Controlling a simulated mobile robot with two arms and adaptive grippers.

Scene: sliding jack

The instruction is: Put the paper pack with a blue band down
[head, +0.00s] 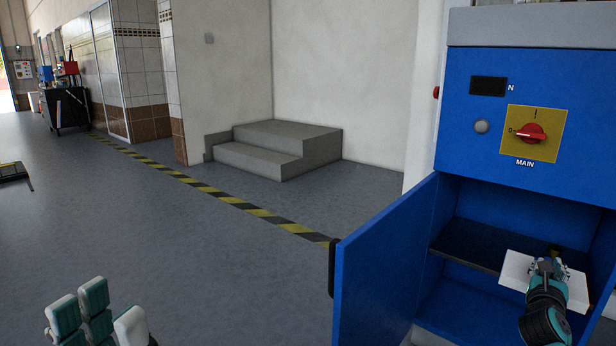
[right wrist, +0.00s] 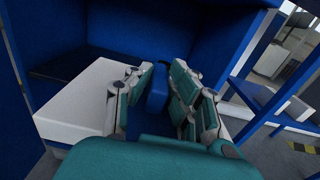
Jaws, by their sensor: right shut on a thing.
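The white paper pack (head: 515,271) is at the opening of the blue cabinet, level with its dark inner shelf. Whether it rests on the shelf or hangs just above it, I cannot tell. My right gripper (head: 547,266) is over the pack and hides its middle. In the right wrist view the pack (right wrist: 72,102) lies flat, and its blue band (right wrist: 157,88) shows between the fingers of my right gripper (right wrist: 166,78), which is shut on the pack. My left gripper (head: 108,304) is open and empty at the bottom left, over the floor.
The blue cabinet (head: 460,120) has a red main switch (head: 530,133) above its opening. Its blue door (head: 385,265) stands open on the left. The dark shelf (head: 470,245) has bare room left of the pack. Grey steps (head: 270,152) stand by the wall; the floor between is clear.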

